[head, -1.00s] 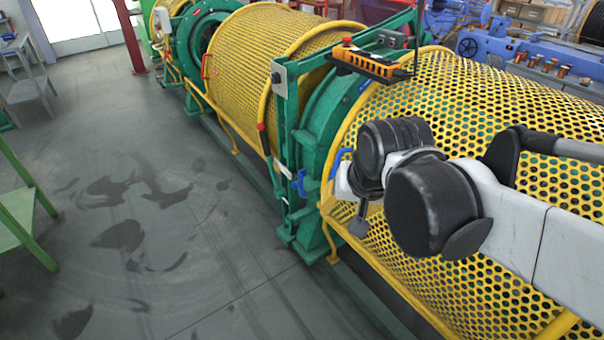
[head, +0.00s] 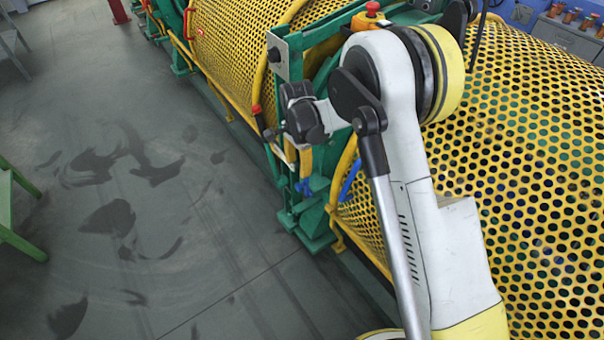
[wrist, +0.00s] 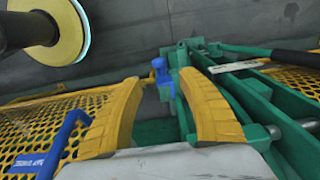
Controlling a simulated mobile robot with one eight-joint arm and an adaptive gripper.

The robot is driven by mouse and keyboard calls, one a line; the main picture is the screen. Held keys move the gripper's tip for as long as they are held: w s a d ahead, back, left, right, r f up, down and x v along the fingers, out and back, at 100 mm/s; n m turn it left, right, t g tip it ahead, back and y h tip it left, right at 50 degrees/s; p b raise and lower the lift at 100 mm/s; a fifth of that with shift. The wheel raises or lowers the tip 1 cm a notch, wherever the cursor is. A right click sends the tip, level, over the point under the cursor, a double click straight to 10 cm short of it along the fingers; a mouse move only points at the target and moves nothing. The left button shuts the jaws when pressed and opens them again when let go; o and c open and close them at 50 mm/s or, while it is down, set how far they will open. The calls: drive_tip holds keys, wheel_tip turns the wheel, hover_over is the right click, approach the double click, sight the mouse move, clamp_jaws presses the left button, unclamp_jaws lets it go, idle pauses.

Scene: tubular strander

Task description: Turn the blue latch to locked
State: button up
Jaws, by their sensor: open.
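The blue latch (wrist: 160,72) is a small upright blue piece on the green frame. In the wrist view it shows between and beyond the tips of my gripper (wrist: 158,82). The two yellow fingers stand apart with nothing held, and the latch appears clear of both. In the head view the latch (head: 304,188) sits low on the green frame, just below my gripper (head: 304,168), which is mostly hidden by my wrist. I cannot tell the latch's exact angle.
A second blue handle (wrist: 68,142), with lettering on its plate, is on the yellow mesh guard left of my gripper; it also shows in the head view (head: 349,180). Green frame bars (wrist: 245,95) lie close at the right. Open floor (head: 150,230) is at the left.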

sight(298, 185)
wheel_tip(298, 185, down, 11)
drive_tip(key=b, duration=0.3)
drive_tip(key=shift+s+r+b, duration=0.1)
drive_tip(key=shift+r+b, duration=0.1)
drive_tip(key=shift+b, duration=0.1)
clamp_jaws()
